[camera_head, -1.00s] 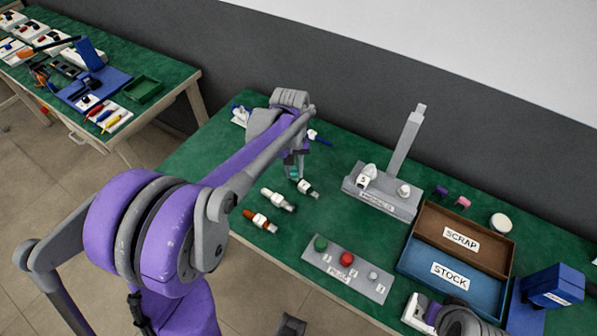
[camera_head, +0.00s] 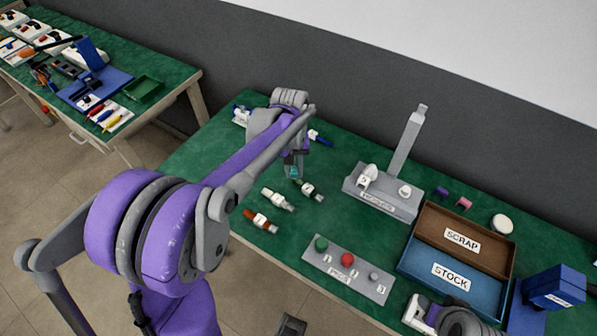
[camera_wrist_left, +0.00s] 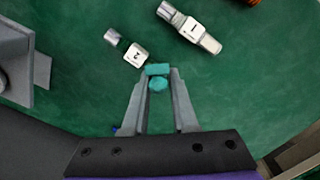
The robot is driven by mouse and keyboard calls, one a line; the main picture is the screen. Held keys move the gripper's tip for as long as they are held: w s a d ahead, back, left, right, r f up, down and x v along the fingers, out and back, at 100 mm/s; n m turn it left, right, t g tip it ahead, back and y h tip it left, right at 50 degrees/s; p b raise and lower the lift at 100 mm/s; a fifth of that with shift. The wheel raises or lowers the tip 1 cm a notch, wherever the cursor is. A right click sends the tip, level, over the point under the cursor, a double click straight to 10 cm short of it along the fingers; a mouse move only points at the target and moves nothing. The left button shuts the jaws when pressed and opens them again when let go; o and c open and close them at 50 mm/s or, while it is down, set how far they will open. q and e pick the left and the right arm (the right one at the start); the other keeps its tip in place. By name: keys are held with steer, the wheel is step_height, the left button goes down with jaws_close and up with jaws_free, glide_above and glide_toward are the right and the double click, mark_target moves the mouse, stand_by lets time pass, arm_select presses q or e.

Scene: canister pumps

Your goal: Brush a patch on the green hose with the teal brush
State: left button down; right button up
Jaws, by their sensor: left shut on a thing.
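The green hose (camera_head: 299,184) is a short piece lying on the green mat, with a white tag and a metal end fitting. In the left wrist view its tag (camera_wrist_left: 135,54) reads 2; its green part is hard to tell from the mat and partly behind the brush. My left gripper (camera_head: 294,169) is shut on the teal brush (camera_wrist_left: 157,83), which also shows small in the head view (camera_head: 293,174). The brush is close to the hose's green end; I cannot tell whether they touch.
A clear-ended hose (camera_head: 278,199) and an orange hose (camera_head: 260,221) lie nearby. To the right are a grey stand (camera_head: 381,202), a button plate (camera_head: 345,271), a brown SCRAP tray (camera_head: 430,223) and a blue STOCK tray (camera_head: 421,273). Bare mat lies between hoses and stand.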

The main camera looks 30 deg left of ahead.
arm_select(q)
steer(key=shift+r, duration=0.15)
steer(key=shift+r+p, duration=1.75)
steer(key=shift+r, duration=1.1)
arm_select(e)
steer(key=shift+w+r, duration=0.2)
steer(key=shift+r, duration=0.5)
steer(key=shift+w+r, duration=0.2)
steer(key=shift+r, duration=0.5)
steer(key=shift+w+r, duration=0.2)
steer(key=shift+r, duration=0.5)
arm_select(q)
steer(key=shift+r, duration=0.1)
arm_select(e)
steer(key=shift+r, duration=0.1)
arm_select(q)
steer(key=shift+r, duration=0.25)
steer(key=shift+w+r+p, duration=0.1)
steer(key=shift+r+p, duration=0.7)
steer(key=shift+r, duration=0.45)
steer(key=shift+f, duration=0.1)
arm_select(e)
steer(key=shift+w+r, duration=0.25)
steer(key=shift+r, duration=0.25)
steer(key=shift+w+r, duration=0.2)
steer(key=shift+r, duration=0.3)
steer(key=shift+s, duration=0.15)
